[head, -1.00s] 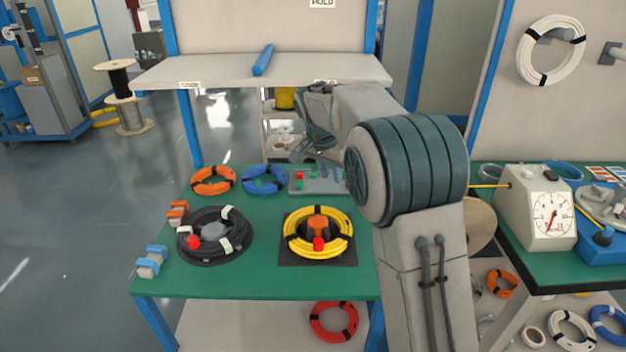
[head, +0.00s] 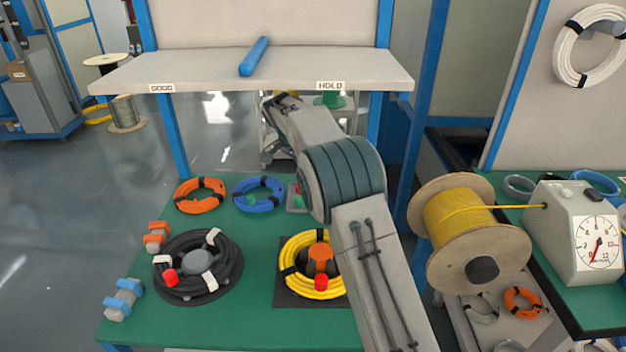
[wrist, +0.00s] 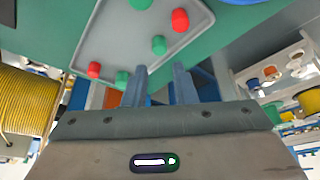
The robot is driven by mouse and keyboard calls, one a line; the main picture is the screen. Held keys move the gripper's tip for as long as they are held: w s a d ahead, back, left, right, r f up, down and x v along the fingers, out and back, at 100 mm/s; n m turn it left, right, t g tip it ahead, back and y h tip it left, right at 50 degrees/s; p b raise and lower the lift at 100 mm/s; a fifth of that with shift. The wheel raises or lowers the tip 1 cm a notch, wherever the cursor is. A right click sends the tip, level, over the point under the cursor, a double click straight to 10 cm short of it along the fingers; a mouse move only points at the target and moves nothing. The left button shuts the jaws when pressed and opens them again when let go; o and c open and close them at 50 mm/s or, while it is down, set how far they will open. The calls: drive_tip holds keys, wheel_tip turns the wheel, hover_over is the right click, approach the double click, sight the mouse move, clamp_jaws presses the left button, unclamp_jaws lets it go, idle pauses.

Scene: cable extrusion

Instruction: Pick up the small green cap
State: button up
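In the wrist view, a grey tray (wrist: 200,27) holds several small caps. The green caps are one near the top edge (wrist: 138,4), one in the middle (wrist: 158,45) and one at the lower rim (wrist: 122,78). A red cap (wrist: 180,20) and another red cap (wrist: 94,69) lie among them. My gripper (wrist: 160,72) is open and empty, its two fingers apart, with the middle green cap just beyond the fingertips. In the head view, my arm hides most of the tray (head: 292,207). My fingers cannot be made out there.
On the green table (head: 240,325) are an orange coil (head: 200,183), a blue coil (head: 259,181), a black coil (head: 171,243) and a yellow coil (head: 298,250). A yellow cable spool (head: 462,216) stands right of my arm. The shelf (head: 200,68) spans behind the table.

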drive_tip(key=shift+x, duration=0.85)
drive_tip(key=shift+w+f, duration=0.15)
drive_tip(key=shift+f, duration=0.35)
drive_tip(key=x, duration=0.4)
drive_tip(key=shift+d+f+b, duration=0.2)
drive_tip(key=shift+b, duration=0.15)
clamp_jaws()
